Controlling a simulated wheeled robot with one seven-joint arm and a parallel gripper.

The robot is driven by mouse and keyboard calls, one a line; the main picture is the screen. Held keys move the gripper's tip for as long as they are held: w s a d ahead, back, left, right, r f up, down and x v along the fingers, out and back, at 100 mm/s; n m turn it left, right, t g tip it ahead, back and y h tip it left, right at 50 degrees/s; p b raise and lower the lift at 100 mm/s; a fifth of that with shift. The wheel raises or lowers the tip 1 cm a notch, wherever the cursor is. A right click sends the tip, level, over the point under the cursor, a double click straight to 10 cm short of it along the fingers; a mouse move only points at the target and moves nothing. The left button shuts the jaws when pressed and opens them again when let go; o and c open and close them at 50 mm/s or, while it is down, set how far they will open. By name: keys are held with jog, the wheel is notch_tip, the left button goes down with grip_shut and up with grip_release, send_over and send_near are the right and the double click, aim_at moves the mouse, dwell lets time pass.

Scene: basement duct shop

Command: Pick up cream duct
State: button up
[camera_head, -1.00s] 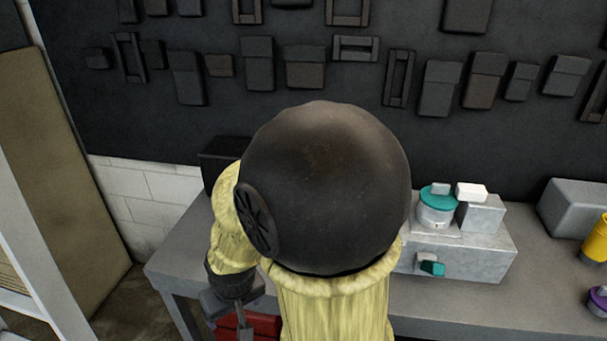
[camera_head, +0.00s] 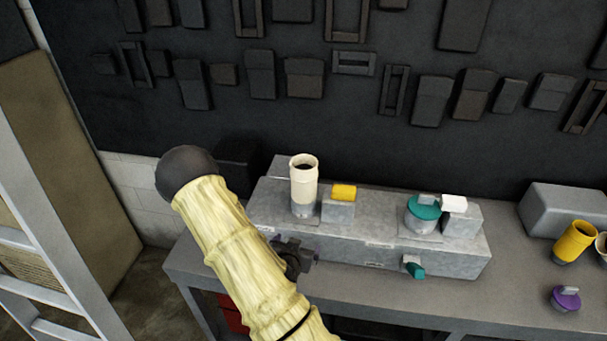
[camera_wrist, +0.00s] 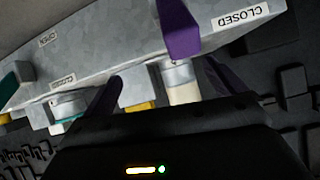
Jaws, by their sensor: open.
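The cream duct (camera_head: 304,180) is an upright, open-topped cylinder on a grey collar, on the left part of the long grey metal box (camera_head: 350,240). In the wrist view, part of the cream duct (camera_wrist: 184,94) shows beyond my gripper (camera_wrist: 163,88), toward the right finger. My gripper is open, with nothing held between its fingers. In the head view, a dark part of my gripper end shows in front of the box, below the duct, mostly hidden by my arm. I cannot tell the exact gap to the duct.
A yellow piece (camera_head: 344,191) on a grey block stands right beside the duct. A teal-topped fitting (camera_head: 424,207) and white piece (camera_head: 454,203) are farther right. A purple lever (camera_wrist: 180,30) juts from the box front.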

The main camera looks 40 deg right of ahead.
notch_tip(320, 180, up, 11)
jog(key=s+d+n+t+h+p, duration=0.1)
jog(key=d+n+t+p, duration=0.1)
jog(key=n+t+p, duration=0.2)
jog(key=t+p, duration=0.3)
jog(key=shift+s+d+r+n, duration=0.2)
jog(key=shift+s+d+n, duration=0.1)
jog(key=shift+s, duration=0.1)
jog(key=b, duration=1.2)
send_near(304, 184)
jog(key=x, duration=0.2)
jog(key=shift+w+d, duration=0.2)
jog(key=shift+w, duration=0.15)
